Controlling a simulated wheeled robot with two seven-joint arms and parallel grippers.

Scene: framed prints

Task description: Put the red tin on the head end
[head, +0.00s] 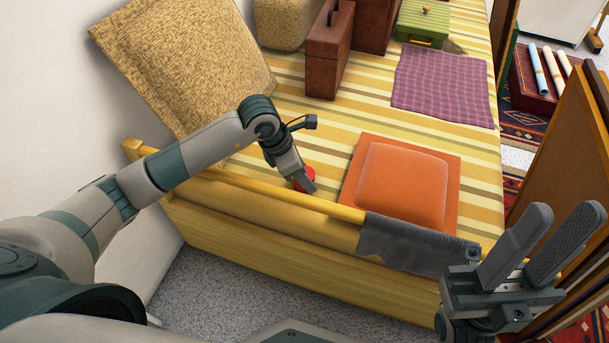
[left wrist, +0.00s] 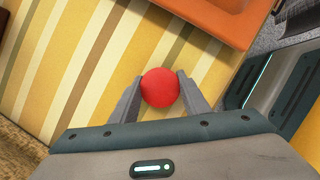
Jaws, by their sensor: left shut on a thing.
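The red tin (head: 304,173) is at the near side of the bed with the yellow striped cover (head: 330,130), mostly hidden by my left gripper (head: 302,184) in the head view. In the left wrist view the red tin (left wrist: 160,88) looks round and sits between the two fingers of my left gripper (left wrist: 160,92), which is shut on it. I cannot tell whether the tin touches the cover. A tan woven pillow (head: 185,65) leans at the bed's left end. My right gripper (head: 545,235) is open and empty, in front of the bed's right part.
An orange cushion (head: 400,185) lies right of the tin. A purple checked cloth (head: 445,88), a brown case (head: 330,50) and a green box (head: 422,22) are farther back. A wooden rail (head: 270,193) with a grey cloth (head: 415,245) runs along the near edge. Striped cover is bare left of the cushion.

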